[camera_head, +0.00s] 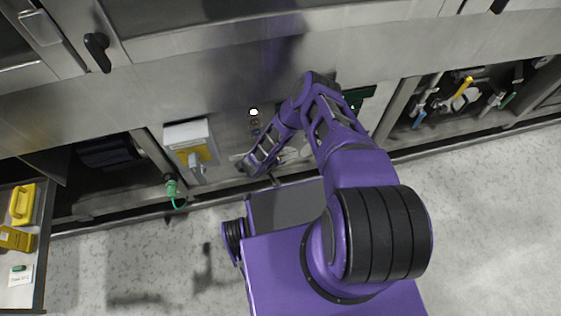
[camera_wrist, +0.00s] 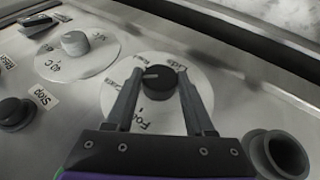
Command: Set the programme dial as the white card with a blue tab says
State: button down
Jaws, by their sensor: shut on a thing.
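The programme dial (camera_wrist: 160,80) is a black knob on a pale round plate (camera_wrist: 196,66) in the wrist view. Printed words circle it; I read "Lids" and "Food", and others are unclear. A light pointer mark on the knob's top points left in the picture. My gripper (camera_wrist: 160,86) has one finger on each side of the knob and is shut on it. In the head view my arm bends down to the panel, and its end largely hides the dial there. I see no card with a blue tab in either view.
A light grey knob (camera_wrist: 75,43) marked in °C and a black button (camera_wrist: 15,113) by "Stop" sit left of the dial. A dark round socket (camera_wrist: 281,155) is at right. An open drawer (camera_head: 40,255) holds yellow things and a green-tabbed white card (camera_head: 20,287).

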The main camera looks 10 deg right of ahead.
jog(key=h, duration=0.2)
jog(key=shift+w+a+f+n+h, duration=0.1)
jog(key=shift+w+a+n+h, duration=0.05)
jog(key=shift+a+n+h, duration=0.2)
jog(key=shift+f+n+t+h, duration=0.1)
jog(key=shift+n+t+h, duration=0.2)
jog(key=shift+h, duration=0.85)
jog(key=shift+d, duration=0.1)
jog(key=shift+c, duration=1.3)
grip_release()
jog(key=shift+d, duration=0.1)
